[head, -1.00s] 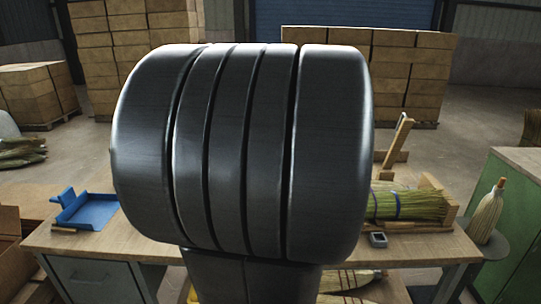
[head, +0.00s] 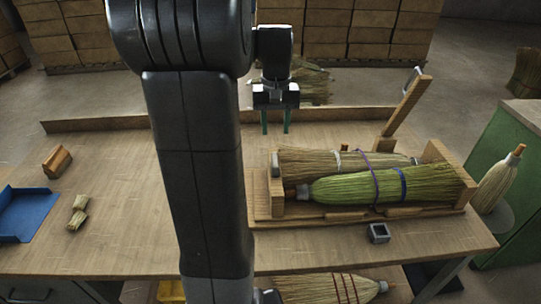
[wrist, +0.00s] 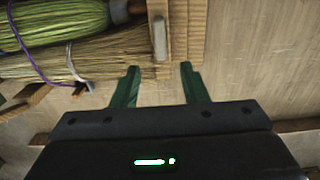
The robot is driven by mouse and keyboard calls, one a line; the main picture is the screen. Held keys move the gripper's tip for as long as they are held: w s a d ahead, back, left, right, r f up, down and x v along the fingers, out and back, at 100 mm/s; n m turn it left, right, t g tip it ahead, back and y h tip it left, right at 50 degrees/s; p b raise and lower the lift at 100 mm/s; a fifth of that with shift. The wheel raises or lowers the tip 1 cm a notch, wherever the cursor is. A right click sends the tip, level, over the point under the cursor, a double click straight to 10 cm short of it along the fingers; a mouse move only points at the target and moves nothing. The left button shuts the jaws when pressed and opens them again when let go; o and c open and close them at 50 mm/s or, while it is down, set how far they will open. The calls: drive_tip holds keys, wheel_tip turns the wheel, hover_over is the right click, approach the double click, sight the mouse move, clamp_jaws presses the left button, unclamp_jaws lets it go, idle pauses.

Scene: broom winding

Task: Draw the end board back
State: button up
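A wooden cradle (head: 330,222) stands on the bench, holding a green straw bundle (head: 345,187) and a tan straw bundle (head: 305,160) behind it. The end board (head: 276,192) is an upright wooden plate at the cradle's left end. In the wrist view the end board (wrist: 155,8) shows at the top, with a grey metal bar (wrist: 159,38) on it. My gripper (head: 276,131) points down behind and above the cradle's left end. Its green fingers are apart and empty, and in the wrist view the gripper (wrist: 158,68) is just short of the bar.
An upright wooden lever (head: 405,108) stands behind the cradle. A blue tray (head: 28,215), a wooden block (head: 57,162) and a small straw bundle (head: 78,212) lie on the left. The bench left of the cradle is mostly clear.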

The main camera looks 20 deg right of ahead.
sight(275, 160)
wheel_tip(275, 160, down, 13)
drive_tip(key=shift+r, duration=0.2)
clamp_jaws()
